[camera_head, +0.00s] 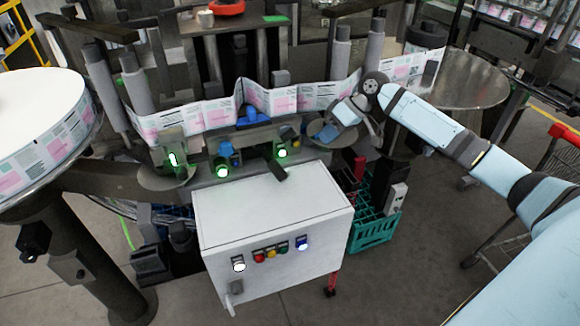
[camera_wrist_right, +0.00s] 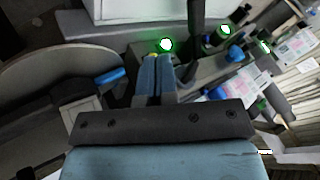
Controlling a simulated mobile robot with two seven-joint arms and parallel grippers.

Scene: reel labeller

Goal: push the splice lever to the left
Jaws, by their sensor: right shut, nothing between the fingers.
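The splice lever, which I take to be the dark lever (camera_head: 279,170), sticks out toward the viewer behind the white control box, tilted down to the right. In the right wrist view a dark upright bar (camera_wrist_right: 196,18), seemingly the same lever, stands beyond and slightly right of the fingertips. My right gripper (camera_head: 322,130) is right of the lever, above the machine plate. In the wrist view its blue fingers (camera_wrist_right: 156,62) are together with nothing between them, apart from the bar. I cannot make out my left gripper in either view.
The white control box (camera_head: 270,205) with coloured buttons stands in front. Green-lit sensors (camera_head: 282,153) flank the lever. The label web (camera_head: 220,112) runs behind. A blue-ended part (camera_wrist_right: 110,76) lies left of the fingers. A teal crate (camera_head: 375,230) is on the floor at right.

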